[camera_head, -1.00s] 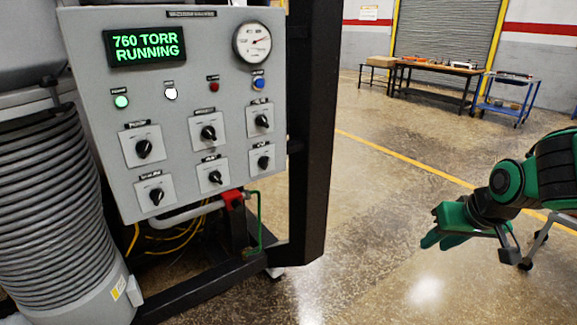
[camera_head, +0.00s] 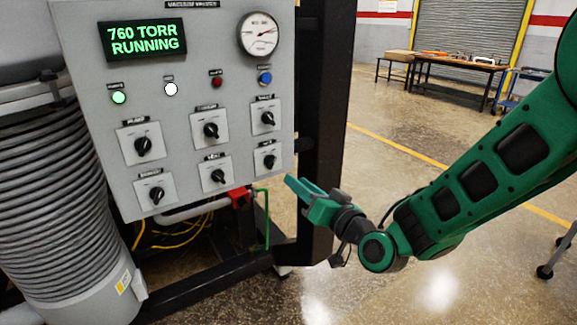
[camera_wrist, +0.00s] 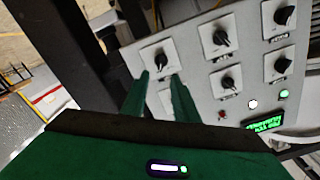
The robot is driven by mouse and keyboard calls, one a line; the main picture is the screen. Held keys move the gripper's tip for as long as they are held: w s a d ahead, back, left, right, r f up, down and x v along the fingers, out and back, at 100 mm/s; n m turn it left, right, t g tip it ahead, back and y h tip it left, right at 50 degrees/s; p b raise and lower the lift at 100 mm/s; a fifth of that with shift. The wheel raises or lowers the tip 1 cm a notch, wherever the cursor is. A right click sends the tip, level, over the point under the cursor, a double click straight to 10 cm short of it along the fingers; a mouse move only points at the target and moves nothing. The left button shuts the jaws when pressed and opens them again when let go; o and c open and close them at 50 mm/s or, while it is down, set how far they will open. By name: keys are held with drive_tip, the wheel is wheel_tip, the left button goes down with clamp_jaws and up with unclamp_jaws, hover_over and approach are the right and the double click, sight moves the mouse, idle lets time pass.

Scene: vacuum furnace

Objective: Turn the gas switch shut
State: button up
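The control panel (camera_head: 90,60) carries two rows of black rotary switches on pale plates. The labels are too blurred to read surely; the lower-right switch (camera_head: 269,161), with a short label, seems to be the gas switch. Its knob is tilted in the head view. In the wrist view, turned nearly upside down, this switch (camera_wrist: 160,61) sits just beyond the fingertips. My green gripper (camera_head: 303,194) is right of the panel and slightly below that switch. In the wrist view my gripper (camera_wrist: 162,77) has its two fingers apart with nothing held, apparently short of the knob.
Another switch (camera_head: 267,118) sits directly above and one (camera_head: 217,176) to the left. A red part (camera_head: 239,197) and green pipe (camera_head: 264,215) are below the panel. A dark frame post (camera_head: 321,110) stands at its right. The floor at right is open.

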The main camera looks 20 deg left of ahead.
sight(274, 162)
drive_tip(key=x, duration=1.1)
drive_tip(key=shift+r, duration=0.1)
clamp_jaws()
